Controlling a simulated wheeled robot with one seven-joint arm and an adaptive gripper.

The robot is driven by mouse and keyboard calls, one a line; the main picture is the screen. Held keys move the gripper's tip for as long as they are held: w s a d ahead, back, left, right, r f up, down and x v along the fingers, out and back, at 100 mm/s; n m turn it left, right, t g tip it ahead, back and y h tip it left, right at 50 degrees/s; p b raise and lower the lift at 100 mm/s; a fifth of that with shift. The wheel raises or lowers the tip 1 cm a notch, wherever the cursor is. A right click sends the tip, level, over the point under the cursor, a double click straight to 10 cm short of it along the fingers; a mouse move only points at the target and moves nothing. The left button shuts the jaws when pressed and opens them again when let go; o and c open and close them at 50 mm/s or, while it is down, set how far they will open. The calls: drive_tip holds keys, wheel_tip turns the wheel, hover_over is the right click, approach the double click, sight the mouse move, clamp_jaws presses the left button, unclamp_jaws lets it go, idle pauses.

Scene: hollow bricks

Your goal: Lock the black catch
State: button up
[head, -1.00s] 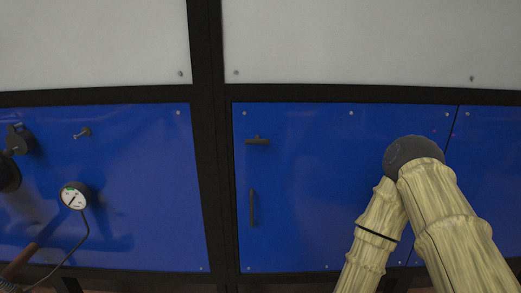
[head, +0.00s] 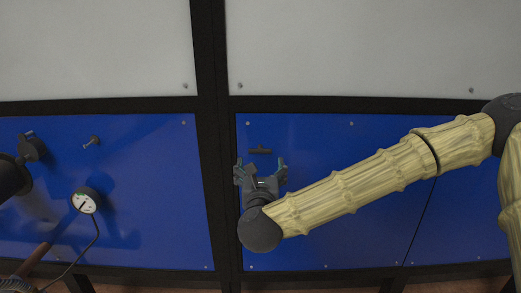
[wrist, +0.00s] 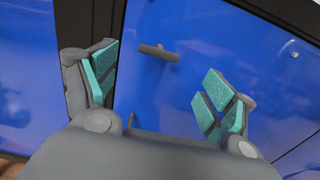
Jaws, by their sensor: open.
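The black catch (head: 260,150) is a small dark T-shaped handle near the top left of a blue panel door. Its bar lies about level in the head view. It also shows in the wrist view (wrist: 158,52), beyond and between the fingers. My gripper (head: 260,172) is just below the catch in the head view. In the wrist view my gripper (wrist: 158,85) has its teal-padded fingers spread wide with nothing between them. No contact with the catch shows. The upright dark door handle below the catch is hidden by my gripper in the head view.
A dark frame post (head: 217,180) runs left of the door. On the left blue panel are a round gauge (head: 85,201) with a cable and a small knob (head: 93,141). White panels (head: 370,45) are above. The door's right side is clear behind my arm.

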sight(260, 152)
drive_tip(key=w+p, duration=0.3)
drive_tip(key=w, duration=0.6)
drive_tip(key=shift+w+r+p, duration=0.1)
drive_tip(key=shift+w+p, duration=0.05)
drive_tip(key=shift+p, duration=0.2)
drive_tip(key=shift+w, duration=0.65)
